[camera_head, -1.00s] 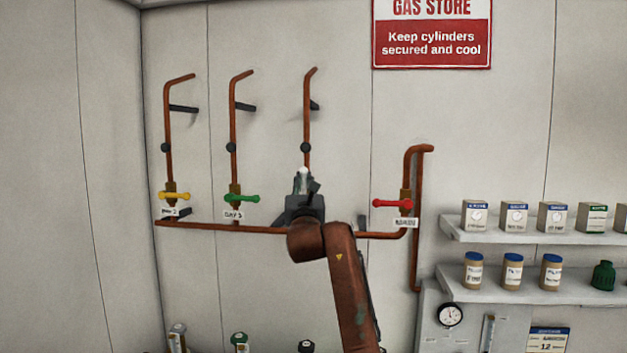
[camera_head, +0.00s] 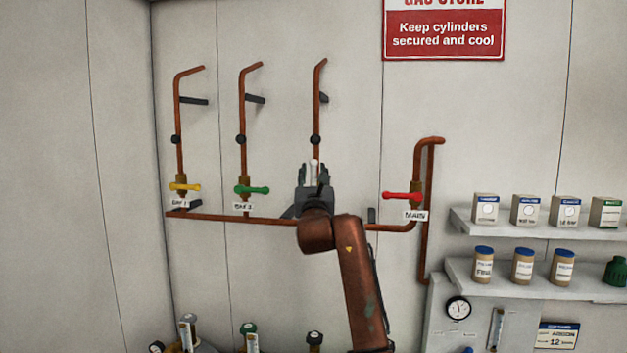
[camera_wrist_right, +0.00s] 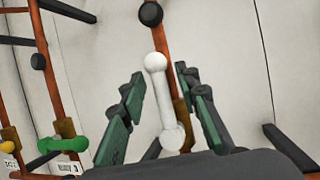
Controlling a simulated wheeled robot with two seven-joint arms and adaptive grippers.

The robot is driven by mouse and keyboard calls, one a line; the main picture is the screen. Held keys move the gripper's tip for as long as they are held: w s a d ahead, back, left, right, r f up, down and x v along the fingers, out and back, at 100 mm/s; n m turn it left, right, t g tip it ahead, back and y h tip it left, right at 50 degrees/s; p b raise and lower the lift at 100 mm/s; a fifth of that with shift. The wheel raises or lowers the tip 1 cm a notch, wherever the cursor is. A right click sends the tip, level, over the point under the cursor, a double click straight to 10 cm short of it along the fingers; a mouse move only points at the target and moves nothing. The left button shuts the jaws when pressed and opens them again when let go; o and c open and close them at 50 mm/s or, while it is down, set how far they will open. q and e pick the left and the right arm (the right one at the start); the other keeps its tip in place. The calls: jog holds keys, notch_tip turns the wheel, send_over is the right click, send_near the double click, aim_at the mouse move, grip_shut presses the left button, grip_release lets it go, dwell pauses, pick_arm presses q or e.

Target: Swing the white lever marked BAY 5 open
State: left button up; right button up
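The white lever (camera_head: 314,166) is on the third copper pipe from the left. In the right wrist view the white lever (camera_wrist_right: 158,92) lies roughly along its pipe, with its round knob at the upper end. My right gripper (camera_head: 314,172) is in front of the lever's valve. In the right wrist view my right gripper's fingers (camera_wrist_right: 162,95) are apart, one on each side of the lever, with gaps showing. The gripper hides the lever's lower part in the head view, and no BAY 5 label can be read. My left gripper is not in view.
A horizontal copper pipe (camera_head: 240,218) runs below. Shelves (camera_head: 530,274) with boxes and jars stand at right.

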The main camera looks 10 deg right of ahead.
jog(key=shift+s+a+f, duration=0.1)
jog(key=shift+s+f, duration=0.2)
jog(key=shift+s, duration=0.1)
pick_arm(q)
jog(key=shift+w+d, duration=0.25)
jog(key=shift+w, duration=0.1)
pick_arm(e)
jog(key=d+v, duration=0.1)
jog(key=v, duration=0.9)
jog(key=shift+s+a, duration=0.45)
jog(key=shift+a, duration=0.05)
jog(key=shift+f, duration=0.1)
